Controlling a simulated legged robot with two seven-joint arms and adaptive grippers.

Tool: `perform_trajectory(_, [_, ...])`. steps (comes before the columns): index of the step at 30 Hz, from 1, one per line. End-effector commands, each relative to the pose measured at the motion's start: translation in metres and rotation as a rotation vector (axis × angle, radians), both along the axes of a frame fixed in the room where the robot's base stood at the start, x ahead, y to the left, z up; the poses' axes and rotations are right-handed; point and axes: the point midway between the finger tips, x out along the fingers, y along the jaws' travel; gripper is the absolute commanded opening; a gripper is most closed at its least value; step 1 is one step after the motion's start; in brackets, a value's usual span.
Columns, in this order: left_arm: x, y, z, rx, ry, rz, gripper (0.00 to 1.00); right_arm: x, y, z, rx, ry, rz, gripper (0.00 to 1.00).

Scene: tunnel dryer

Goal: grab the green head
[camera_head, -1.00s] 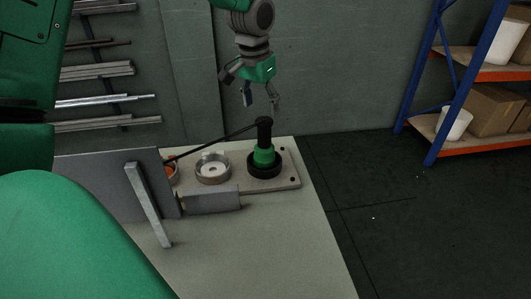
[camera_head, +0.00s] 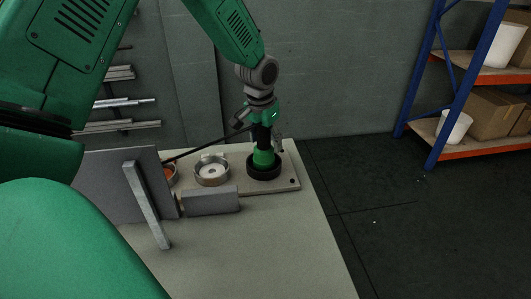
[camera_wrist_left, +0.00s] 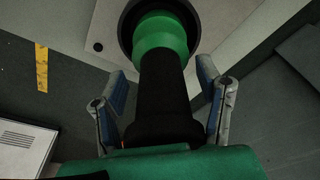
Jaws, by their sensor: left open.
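The green head (camera_head: 264,158) has a black upper stem and stands upright in a black ring (camera_head: 264,172) on the plate at the table's back right. My left gripper (camera_head: 262,140) is right above it, pointing down, with its open fingers on either side of the black stem. In the left wrist view, the green head (camera_wrist_left: 160,36) and its stem run between the two blue-padded fingers of the gripper (camera_wrist_left: 163,100). Gaps show between the fingers and the stem. My right gripper is not in view.
The plate (camera_head: 292,172) also bears a silver ring (camera_head: 212,171) left of the head. A grey box (camera_head: 211,200) and an upright grey panel (camera_head: 120,190) stand in front and left. A blue-orange shelf (camera_head: 455,80) stands right; the table's front is clear.

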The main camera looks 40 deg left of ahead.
Motion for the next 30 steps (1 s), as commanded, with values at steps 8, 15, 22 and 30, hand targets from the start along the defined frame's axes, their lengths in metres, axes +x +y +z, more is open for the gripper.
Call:
perform_trajectory(8, [0.000, 0.000, -0.001, -0.001, 0.003, 0.001, 0.03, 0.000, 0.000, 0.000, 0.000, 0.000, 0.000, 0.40])
perform_trajectory(15, [0.001, 0.001, 0.000, 0.001, 0.000, 0.001, 0.00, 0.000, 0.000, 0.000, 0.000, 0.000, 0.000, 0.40])
perform_trajectory(22, [0.001, 0.000, 0.019, 0.000, -0.003, 0.001, 0.00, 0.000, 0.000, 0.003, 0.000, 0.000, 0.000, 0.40])
perform_trajectory(30, [0.001, -0.001, 0.071, 0.002, -0.006, 0.000, 0.00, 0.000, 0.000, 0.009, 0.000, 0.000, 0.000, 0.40])
